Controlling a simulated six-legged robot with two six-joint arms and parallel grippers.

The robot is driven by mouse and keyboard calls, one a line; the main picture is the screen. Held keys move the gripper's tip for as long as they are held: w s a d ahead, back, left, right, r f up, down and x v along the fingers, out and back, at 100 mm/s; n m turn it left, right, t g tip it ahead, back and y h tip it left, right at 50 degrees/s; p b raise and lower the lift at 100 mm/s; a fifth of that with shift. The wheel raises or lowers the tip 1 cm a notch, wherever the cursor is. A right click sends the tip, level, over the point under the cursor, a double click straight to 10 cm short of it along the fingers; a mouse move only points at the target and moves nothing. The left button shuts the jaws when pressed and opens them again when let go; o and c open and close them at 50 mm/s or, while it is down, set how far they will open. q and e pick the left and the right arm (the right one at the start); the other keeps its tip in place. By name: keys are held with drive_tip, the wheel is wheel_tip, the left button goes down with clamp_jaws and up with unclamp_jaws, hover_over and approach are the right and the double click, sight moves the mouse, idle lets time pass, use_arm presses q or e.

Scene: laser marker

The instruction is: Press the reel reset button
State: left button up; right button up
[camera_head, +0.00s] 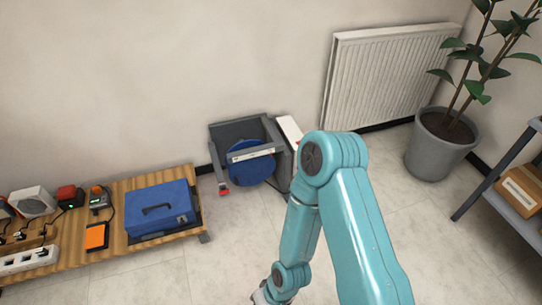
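A grey machine (218,136) with a blue reel (250,172) stands on the floor by the wall, near the middle of the camera_head view. A pale strip with small markings crosses the reel. A small red part (223,191) sits at its lower left front; I cannot tell whether it is the reset button. My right arm rises from the bottom and covers the area just right of the machine. My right gripper (262,296) is at the bottom edge, well below and apart from the machine, mostly cut off; its fingers cannot be made out. My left gripper is out of view.
A low wooden table (120,262) at left holds a blue toolbox (160,208), an orange-faced device (96,237) and a power strip (28,260). A radiator (390,75), potted plant (438,150) and shelf with a box (522,190) stand right. Floor before the machine is clear.

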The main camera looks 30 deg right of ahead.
clamp_jaws()
idle(1.5)
